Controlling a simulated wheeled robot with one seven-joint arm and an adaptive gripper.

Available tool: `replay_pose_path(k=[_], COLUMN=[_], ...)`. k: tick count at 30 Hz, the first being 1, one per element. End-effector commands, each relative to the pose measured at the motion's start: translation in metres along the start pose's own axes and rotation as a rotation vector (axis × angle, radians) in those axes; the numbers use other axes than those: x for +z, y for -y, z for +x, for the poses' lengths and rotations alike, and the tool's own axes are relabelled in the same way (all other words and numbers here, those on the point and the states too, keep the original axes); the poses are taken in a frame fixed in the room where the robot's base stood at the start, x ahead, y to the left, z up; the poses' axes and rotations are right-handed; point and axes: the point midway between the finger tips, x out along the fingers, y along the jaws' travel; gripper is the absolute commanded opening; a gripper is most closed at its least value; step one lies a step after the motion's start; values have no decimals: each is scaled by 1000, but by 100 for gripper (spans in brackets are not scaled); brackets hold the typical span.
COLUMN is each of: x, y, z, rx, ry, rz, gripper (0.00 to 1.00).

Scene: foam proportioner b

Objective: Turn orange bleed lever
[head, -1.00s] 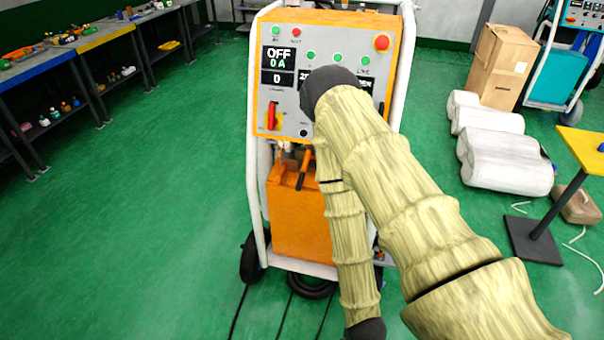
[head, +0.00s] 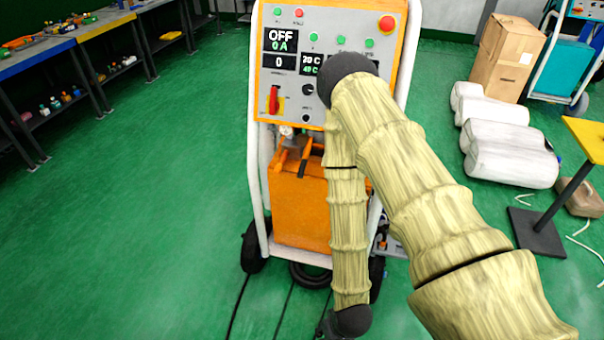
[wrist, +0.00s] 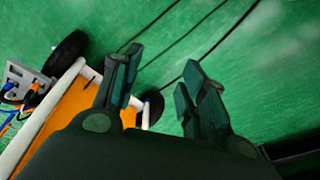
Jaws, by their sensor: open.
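The white-framed cart carries a grey panel (head: 300,68) with an orange border, above an orange body (head: 300,215). I cannot single out the orange bleed lever for certain. Orange arm-like parts (head: 280,158) with a dark bar stand just under the panel. Low at the cart's right side is a small grey bracket (head: 388,246), also in the wrist view (wrist: 20,78), with small blue and orange-red parts. My gripper (wrist: 165,70) is open and empty, pointing over the green floor beside the cart. In the head view it is mostly cut off at the bottom edge.
My arm hides the panel's right part and some of the cart body. A red handle (head: 273,100) is on the panel. Dark cables (head: 285,300) trail on the floor. White rolls (head: 510,150), a carton (head: 508,60) and a yellow-topped stand (head: 590,135) are right. Floor left is clear.

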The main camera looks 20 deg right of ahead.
Motion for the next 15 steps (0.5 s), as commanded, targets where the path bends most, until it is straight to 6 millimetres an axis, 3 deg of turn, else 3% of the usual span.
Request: replay_pose_path(k=[1, 6, 15], x=[-20, -95, -231], y=[10, 40, 67], z=[27, 61, 82], rx=[-20, -64, -62], ry=[-64, -280, -664], rz=[4, 8, 59], gripper=[42, 42, 42])
